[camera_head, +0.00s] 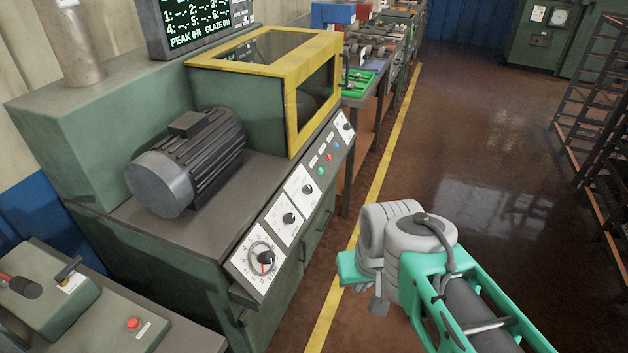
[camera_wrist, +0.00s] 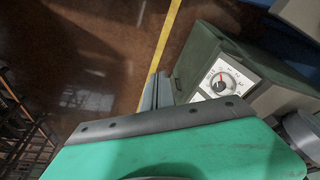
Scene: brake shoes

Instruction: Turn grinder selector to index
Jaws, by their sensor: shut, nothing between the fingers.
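The machine's sloped front panel carries several round black knobs on white plates. The nearest is a selector dial (camera_head: 265,257) with a ring scale and a red pointer mark; its labels are too small to read. It also shows in the wrist view (camera_wrist: 221,83), right of the fingers. Two more knobs, a middle one (camera_head: 289,218) and a farther one (camera_head: 308,189), sit up the panel. My gripper (camera_head: 378,304) is right of the panel, over the floor and apart from the dial. In the wrist view its fingers (camera_wrist: 156,92) are together and empty.
The green machine (camera_head: 150,250) bears a grey motor (camera_head: 190,160) and a yellow-framed guard (camera_head: 262,55). A bench with a red button (camera_head: 133,322) stands at lower left. Open floor (camera_head: 470,130) lies right of the yellow line; dark racks (camera_head: 600,150) stand at the far right.

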